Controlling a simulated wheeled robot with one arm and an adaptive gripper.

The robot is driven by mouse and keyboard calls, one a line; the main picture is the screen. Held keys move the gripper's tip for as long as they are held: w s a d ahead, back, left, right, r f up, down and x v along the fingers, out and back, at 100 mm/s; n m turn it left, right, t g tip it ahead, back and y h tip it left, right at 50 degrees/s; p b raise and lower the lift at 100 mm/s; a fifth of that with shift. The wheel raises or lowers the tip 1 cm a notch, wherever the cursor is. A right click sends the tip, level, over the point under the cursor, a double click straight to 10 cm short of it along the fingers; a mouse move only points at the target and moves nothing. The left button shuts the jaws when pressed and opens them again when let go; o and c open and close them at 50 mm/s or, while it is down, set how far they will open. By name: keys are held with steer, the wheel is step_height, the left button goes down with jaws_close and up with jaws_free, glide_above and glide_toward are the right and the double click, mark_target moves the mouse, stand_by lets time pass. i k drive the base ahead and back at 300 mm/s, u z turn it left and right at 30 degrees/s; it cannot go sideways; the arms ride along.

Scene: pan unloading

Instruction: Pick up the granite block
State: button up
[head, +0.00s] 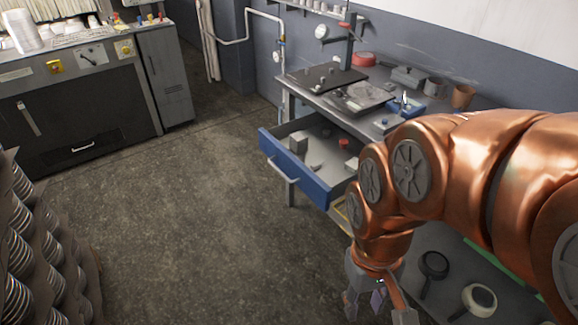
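A small grey block (298,142) sits in the left part of the open blue drawer and may be the granite block. A speckled grey slab (365,95) lies on the workbench above, so I cannot tell for certain which one is granite. My gripper (366,303) hangs at the bottom of the view, below and to the right of the drawer, well apart from both. Its fingers look spread, with floor showing between them, and I see nothing clearly held. Its tips are small and partly cut off by the frame edge.
The blue drawer (302,175) sticks out from the workbench (312,93), with small items inside. Dark and pale pans (433,266) lie at lower right, beside my arm. Stacked racks (30,250) stand at left, and a dark machine (80,120) behind. The middle floor is clear.

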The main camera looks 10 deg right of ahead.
mark_target(298, 141)
steer(key=u, duration=1.35)
steer(key=i, duration=2.1)
steer(key=z, duration=2.25)
